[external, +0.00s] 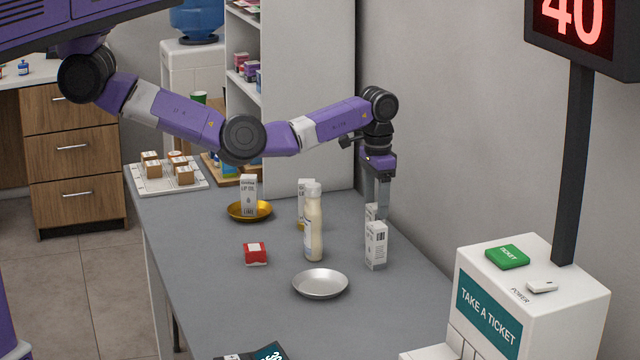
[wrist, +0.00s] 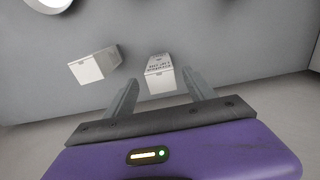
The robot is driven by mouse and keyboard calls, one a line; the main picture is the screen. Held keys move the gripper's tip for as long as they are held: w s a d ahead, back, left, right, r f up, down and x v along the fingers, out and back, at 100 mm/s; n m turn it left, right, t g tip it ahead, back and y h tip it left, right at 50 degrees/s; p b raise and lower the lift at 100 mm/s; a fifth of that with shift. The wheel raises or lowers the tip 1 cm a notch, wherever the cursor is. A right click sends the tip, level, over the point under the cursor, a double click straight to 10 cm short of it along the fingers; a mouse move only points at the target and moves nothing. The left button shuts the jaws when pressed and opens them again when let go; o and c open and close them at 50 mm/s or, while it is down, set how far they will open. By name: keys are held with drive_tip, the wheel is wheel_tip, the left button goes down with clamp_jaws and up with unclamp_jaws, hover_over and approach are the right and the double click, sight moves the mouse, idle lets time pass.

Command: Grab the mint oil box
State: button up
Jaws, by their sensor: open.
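Several white cartons with dark print stand upright on the counter; I cannot read which one is the mint oil box. One carton (external: 371,212) stands by my gripper (external: 383,205), partly hidden behind a nearer carton (external: 376,246). In the wrist view my gripper (wrist: 160,80) is open and points down, with a printed white carton (wrist: 160,73) showing between its fingers. Another white carton (wrist: 94,66) is left of the fingers. A carton labelled oil (external: 249,194) stands on a gold plate (external: 262,212). One more carton (external: 302,200) is partly behind a bottle.
The pale bottle (external: 313,230) stands mid-counter. A silver plate (external: 320,283) and a small red box (external: 255,253) lie nearer the front. A white tray (external: 140,181) with small brown boxes is at the back left. A wall (external: 450,130) rises close to the counter's right side.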

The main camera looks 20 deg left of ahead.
drive_tip(key=shift+f, duration=0.85)
drive_tip(key=shift+c, duration=0.2)
clamp_jaws()
drive_tip(key=shift+r, duration=0.15)
